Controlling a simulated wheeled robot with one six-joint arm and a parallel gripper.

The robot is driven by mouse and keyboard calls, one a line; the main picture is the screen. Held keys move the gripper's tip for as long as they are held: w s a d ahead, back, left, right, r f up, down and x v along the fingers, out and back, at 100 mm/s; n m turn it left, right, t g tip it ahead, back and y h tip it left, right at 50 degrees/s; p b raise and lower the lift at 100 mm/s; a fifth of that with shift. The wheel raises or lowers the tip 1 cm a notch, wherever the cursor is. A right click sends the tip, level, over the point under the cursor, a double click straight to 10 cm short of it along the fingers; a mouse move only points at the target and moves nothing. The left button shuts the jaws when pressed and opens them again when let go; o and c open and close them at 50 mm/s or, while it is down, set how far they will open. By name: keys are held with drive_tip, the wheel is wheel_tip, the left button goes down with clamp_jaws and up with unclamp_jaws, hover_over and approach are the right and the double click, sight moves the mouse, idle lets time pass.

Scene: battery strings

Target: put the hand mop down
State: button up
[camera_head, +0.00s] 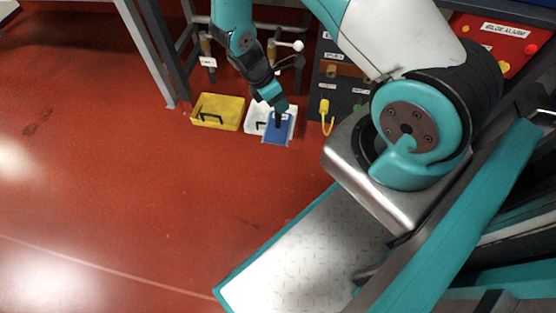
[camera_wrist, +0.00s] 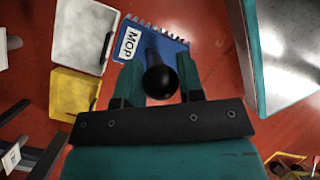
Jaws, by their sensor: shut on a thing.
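The hand mop (camera_wrist: 172,48) has a blue flat head with a fringed edge, a white MOP label and a dark handle with a round black end. In the head view the mop (camera_head: 277,131) is at the front of the white tray, overlapping its right front part. My gripper (camera_wrist: 160,82) is shut on the mop's handle, its fingers on either side of it. In the head view my gripper (camera_head: 277,107) points down above the blue head. I cannot tell whether the mop head touches the floor.
A white tray (camera_head: 253,113) and a yellow tray (camera_head: 231,102) stand side by side on the red floor (camera_head: 130,180), both with dark handles. A dark panel with a yellow plug (camera_head: 324,106) stands to the right. Open floor lies in front of the trays.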

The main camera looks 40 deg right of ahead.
wheel_tip(320, 180, down, 20)
drive_tip(key=b, duration=0.9)
drive_tip(key=shift+r, duration=0.2)
drive_tip(key=shift+f+b, duration=0.2)
drive_tip(key=shift+b, duration=0.15)
drive_tip(key=o, duration=0.9)
drive_tip(key=shift+r, duration=0.15)
